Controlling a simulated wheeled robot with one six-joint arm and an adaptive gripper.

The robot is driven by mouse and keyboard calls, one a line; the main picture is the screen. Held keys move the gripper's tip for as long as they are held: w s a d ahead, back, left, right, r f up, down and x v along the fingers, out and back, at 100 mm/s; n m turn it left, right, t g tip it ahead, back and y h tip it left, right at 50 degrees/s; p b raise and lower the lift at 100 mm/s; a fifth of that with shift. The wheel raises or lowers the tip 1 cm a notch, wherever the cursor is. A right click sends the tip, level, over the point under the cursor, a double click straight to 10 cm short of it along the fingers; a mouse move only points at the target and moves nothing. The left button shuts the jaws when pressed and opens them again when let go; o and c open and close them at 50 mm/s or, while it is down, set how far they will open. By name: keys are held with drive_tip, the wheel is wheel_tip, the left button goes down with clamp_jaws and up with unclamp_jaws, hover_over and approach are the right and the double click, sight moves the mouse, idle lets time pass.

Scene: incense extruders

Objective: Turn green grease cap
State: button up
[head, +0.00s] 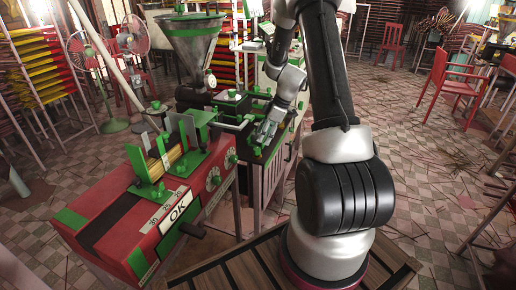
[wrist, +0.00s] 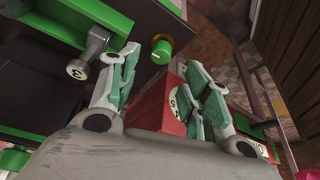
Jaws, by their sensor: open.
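A small round green cap (wrist: 162,50) with a brass-yellow side shows in the wrist view, on the dark edge of a green and black machine. I take it for the grease cap; I cannot pick it out in the head view. My gripper (wrist: 163,62) is open. Its green-padded fingers stand to the left and right of the cap in the picture, with a visible gap at the right. In the head view my gripper (head: 266,133) is over the machine behind the red one.
A grey metal handle marked 3 (wrist: 90,55) stands close left of my left finger. A red chair (head: 455,85) and tiled floor are at the right.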

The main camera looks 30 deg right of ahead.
sight(257, 149)
drive_tip(key=x, duration=0.7)
drive_tip(key=shift+f, duration=0.1)
drive_tip(key=c, duration=1)
